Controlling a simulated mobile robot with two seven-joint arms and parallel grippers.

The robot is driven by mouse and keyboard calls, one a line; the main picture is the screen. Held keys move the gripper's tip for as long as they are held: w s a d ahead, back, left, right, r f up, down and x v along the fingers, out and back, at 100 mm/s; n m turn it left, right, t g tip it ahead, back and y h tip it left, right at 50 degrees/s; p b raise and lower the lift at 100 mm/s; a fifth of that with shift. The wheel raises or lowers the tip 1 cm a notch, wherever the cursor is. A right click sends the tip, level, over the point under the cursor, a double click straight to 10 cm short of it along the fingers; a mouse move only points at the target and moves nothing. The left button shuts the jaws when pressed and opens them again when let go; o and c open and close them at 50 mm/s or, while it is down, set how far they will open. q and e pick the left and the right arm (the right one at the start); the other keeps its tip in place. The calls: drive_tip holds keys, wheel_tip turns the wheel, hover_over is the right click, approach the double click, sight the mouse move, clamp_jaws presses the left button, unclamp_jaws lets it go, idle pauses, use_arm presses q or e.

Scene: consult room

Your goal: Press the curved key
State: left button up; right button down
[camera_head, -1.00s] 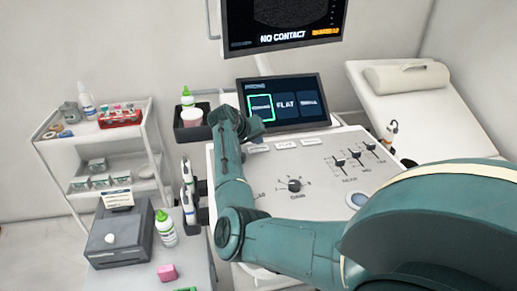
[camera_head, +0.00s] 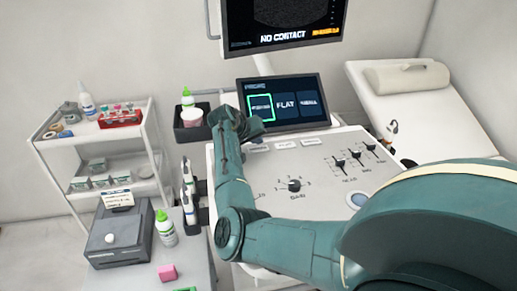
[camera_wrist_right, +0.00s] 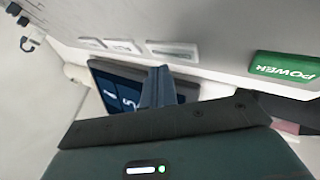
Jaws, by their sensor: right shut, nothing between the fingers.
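Three pale keys lie in a row on the console (camera_head: 232,160) below the touchscreen (camera_head: 283,103). The left key (camera_head: 258,148) is closest to my right gripper (camera_head: 255,128); its label is too small to read. The middle key (camera_head: 286,145) and right key (camera_head: 314,141) are clear of my arm. On the touchscreen the left tile is outlined in green, and the middle one reads FLAT. In the right wrist view my shut, empty fingers (camera_wrist_right: 157,88) are near the closest pale key (camera_wrist_right: 172,50), apparently apart from it. My left gripper is not in view.
A green POWER key (camera_wrist_right: 285,70) lies beside the row. Sliders (camera_head: 355,158) and a knob (camera_head: 294,186) are on the console. A dark holder with a cup (camera_head: 192,117) stands left of my gripper. The monitor (camera_head: 283,25) above reads NO CONTACT.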

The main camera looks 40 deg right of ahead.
sight(256, 150)
drive_tip(key=shift+f, duration=0.2)
drive_tip(key=shift+f, duration=0.25)
drive_tip(key=shift+f, duration=0.5)
idle(0.7)
drive_tip(key=shift+r+p, duration=0.7)
drive_tip(key=shift+r, duration=0.15)
wheel_tip(256, 150, up, 5)
drive_tip(key=p, duration=0.4)
drive_tip(key=shift+r+p, duration=0.1)
drive_tip(key=shift+p, duration=0.3)
idle(0.5)
